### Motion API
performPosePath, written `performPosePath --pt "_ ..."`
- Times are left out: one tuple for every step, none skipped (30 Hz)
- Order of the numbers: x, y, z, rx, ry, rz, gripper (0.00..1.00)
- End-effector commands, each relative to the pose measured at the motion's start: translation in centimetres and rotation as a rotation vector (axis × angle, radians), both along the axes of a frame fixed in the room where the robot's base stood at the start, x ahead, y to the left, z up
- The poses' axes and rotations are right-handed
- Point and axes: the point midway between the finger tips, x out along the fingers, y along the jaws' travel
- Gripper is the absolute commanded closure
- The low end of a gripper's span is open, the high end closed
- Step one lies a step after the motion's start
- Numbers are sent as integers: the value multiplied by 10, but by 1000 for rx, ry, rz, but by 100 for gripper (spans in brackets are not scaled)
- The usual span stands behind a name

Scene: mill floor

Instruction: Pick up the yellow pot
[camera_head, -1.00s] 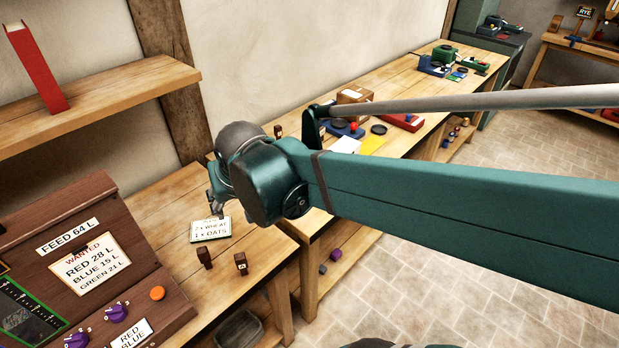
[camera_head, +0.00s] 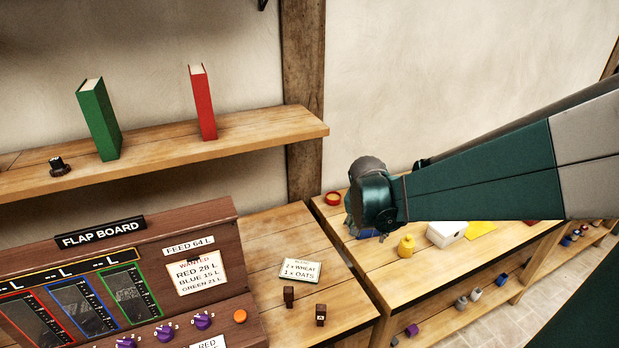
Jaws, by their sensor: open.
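A small yellow pot (camera_head: 406,246) with a narrower top stands upright on the wooden bench (camera_head: 400,285), just right of my wrist. My gripper (camera_head: 366,233) is over the same bench, left of the pot and apart from it in the picture. It is open and mostly hidden behind my wrist, so its fingers show poorly.
A white box (camera_head: 446,234) and a yellow sheet (camera_head: 481,228) lie right of the pot. A red round dish (camera_head: 333,198) sits behind my gripper. A flap board (camera_head: 120,280) fills the lower left, below a shelf (camera_head: 240,137). Bench front is clear.

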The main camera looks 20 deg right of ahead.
Motion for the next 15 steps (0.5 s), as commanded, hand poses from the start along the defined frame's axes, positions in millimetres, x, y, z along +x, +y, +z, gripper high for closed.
performPosePath --pt "3 -10 -2 1 3 -28 52" --pt "4 -15 -4 3 5 -47 52" --pt "5 -21 -6 4 8 -69 52" --pt "6 -27 -9 5 10 -88 52" --pt "7 -32 -11 5 11 -105 52" --pt "8 -39 -14 5 14 -129 52" --pt "9 -44 -16 5 17 -147 52" --pt "9 -49 -19 6 18 -165 52" --pt "9 -56 -22 7 21 -189 52" --pt "10 -61 -24 7 22 -207 52" --pt "10 -67 -27 8 23 -226 52" --pt "10 -73 -31 8 25 -249 52" --pt "11 -79 -33 8 27 -267 52" --pt "11 -84 -36 8 28 -285 52" --pt "10 -91 -40 7 31 -310 52"
